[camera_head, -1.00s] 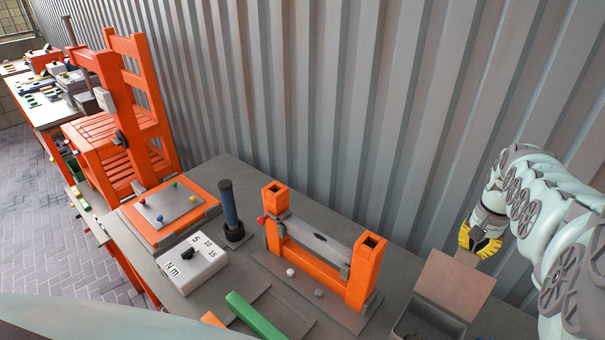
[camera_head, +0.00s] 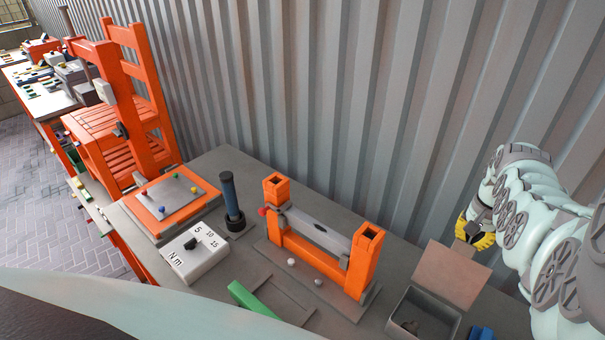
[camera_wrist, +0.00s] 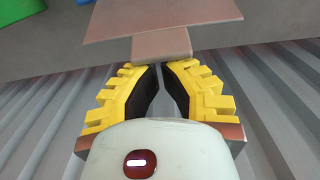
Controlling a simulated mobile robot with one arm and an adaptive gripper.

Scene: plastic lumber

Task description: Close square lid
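The square lid (camera_head: 453,270) is a flat brownish plate standing open at the back of a grey box (camera_head: 452,322). Its tab also shows in the wrist view (camera_wrist: 161,46), on the edge nearest my gripper. My gripper (camera_head: 470,236) has yellow, ridged fingers and is behind the lid's upper edge, near the wall. In the wrist view my gripper's fingertips (camera_wrist: 159,70) are close together just below the tab, with nothing seen between them. Whether they touch the tab is unclear.
An orange frame with a grey bar (camera_head: 312,232) stands left of the box. A blue object (camera_head: 482,333) is at the box's right. A dial box (camera_head: 194,254) and a dark blue cylinder (camera_head: 231,200) stand further left. A corrugated wall (camera_head: 350,110) runs close behind.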

